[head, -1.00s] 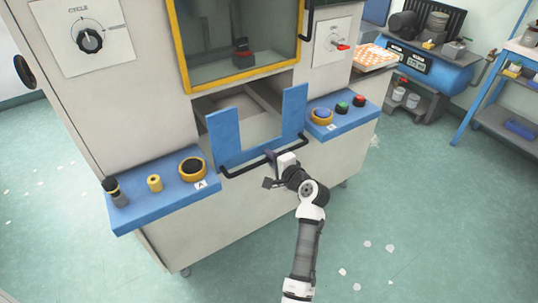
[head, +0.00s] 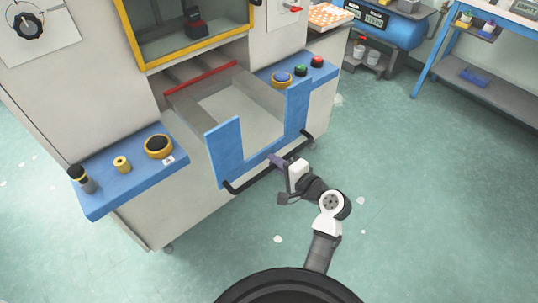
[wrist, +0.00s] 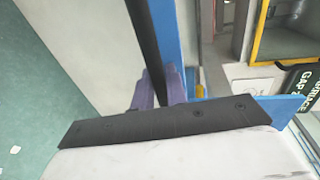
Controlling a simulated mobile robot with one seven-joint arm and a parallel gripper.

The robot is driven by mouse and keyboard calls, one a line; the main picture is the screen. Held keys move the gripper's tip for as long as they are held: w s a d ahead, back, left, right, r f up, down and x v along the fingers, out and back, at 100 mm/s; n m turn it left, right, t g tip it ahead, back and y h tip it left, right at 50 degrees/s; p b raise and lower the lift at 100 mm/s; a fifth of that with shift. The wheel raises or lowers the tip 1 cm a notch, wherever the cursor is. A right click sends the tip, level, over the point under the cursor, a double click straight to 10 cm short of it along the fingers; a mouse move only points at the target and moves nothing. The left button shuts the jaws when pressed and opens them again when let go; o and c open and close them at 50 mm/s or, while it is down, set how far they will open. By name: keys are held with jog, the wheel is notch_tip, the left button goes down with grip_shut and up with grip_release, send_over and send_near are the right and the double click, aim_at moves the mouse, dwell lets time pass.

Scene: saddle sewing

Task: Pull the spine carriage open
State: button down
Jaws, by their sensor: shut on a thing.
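The spine carriage (head: 226,150) is a blue U-shaped front plate with a grey tray behind it. It stands out from the machine front, and a red bar (head: 200,78) shows at the tray's back. A black bar handle (head: 250,181) runs along the plate's lower front. My gripper (head: 279,161) is shut on the handle right of its middle. In the wrist view the black handle (wrist: 143,40) passes between purple fingertips, beside the blue plate (wrist: 165,25). The dark gripper body hides part of the grip.
Blue ledges with buttons flank the carriage, left (head: 110,190) and right (head: 305,78). A yellow-framed window (head: 190,40) is above. A blue workbench (head: 470,75) stands at the right. The green floor (head: 430,200) in front and right is clear apart from small white scraps.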

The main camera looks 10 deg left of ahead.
jog(key=shift+s+d, duration=0.1)
jog(key=c, duration=1.5)
grip_release()
jog(key=b+v, duration=0.2)
jog(key=v, duration=1.1)
jog(key=shift+s+d+r+b, duration=0.1)
jog(key=shift+s+d+b, duration=0.1)
jog(key=shift+d+b, duration=0.15)
